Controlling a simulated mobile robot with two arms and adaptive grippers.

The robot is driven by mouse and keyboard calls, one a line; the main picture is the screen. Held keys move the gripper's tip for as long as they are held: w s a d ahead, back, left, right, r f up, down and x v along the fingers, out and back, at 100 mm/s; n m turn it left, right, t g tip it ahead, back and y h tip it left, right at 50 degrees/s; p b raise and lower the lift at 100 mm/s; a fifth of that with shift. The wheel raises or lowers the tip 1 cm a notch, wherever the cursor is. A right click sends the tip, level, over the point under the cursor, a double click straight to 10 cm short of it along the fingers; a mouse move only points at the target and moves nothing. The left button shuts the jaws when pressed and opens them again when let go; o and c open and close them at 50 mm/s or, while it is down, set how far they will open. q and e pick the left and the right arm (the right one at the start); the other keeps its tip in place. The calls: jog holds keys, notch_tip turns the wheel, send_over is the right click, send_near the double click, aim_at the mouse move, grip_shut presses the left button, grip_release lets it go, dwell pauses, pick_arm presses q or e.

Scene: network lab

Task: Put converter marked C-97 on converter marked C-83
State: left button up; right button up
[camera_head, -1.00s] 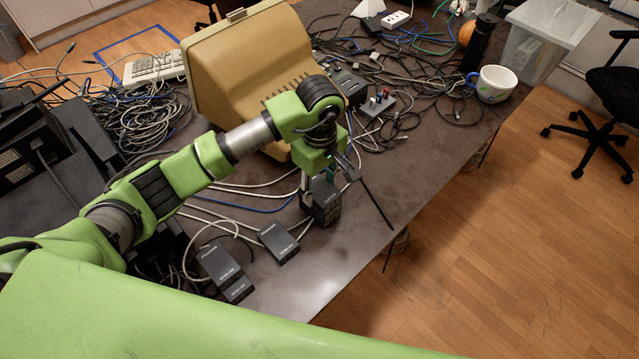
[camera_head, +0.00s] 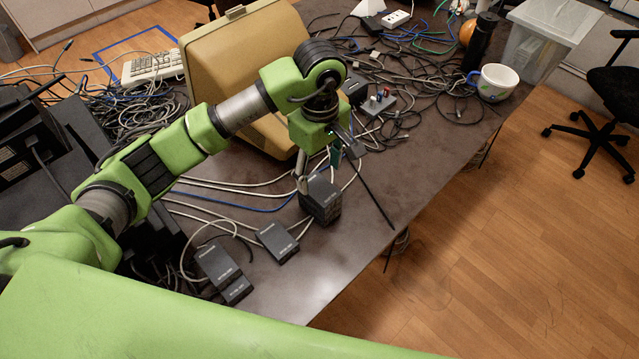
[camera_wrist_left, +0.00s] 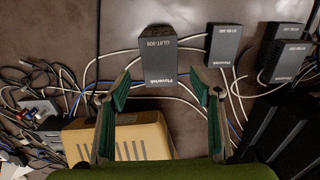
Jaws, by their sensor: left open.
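A stack of dark grey converters (camera_head: 320,198) stands near the table's right edge in the head view. Its top box (camera_wrist_left: 157,62) shows upside-down white lettering in the left wrist view. My left gripper (camera_head: 322,168) is open and empty, above the stack and apart from it. In the left wrist view its green-padded fingers (camera_wrist_left: 161,88) are spread, with the stack just beyond their tips. Another converter (camera_head: 278,242) lies flat to the lower left, and further ones (camera_head: 218,266) lie beyond it. The markings C-97 and C-83 cannot be read here. My right gripper is out of view.
Loose cables (camera_head: 215,228) run around the converters and across the table. A black power adapter cord hangs near the gripper. A mug (camera_head: 496,83) and a clear bin (camera_head: 545,40) stand far right. Bare tabletop (camera_head: 425,165) lies right of the stack.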

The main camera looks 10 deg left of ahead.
aim_at(320, 189)
pick_arm(q)
notch_tip(320, 189, up, 7)
jog(key=b, duration=0.1)
jog(key=shift+f, duration=0.2)
jog(key=shift+f, duration=0.1)
dwell(0.4)
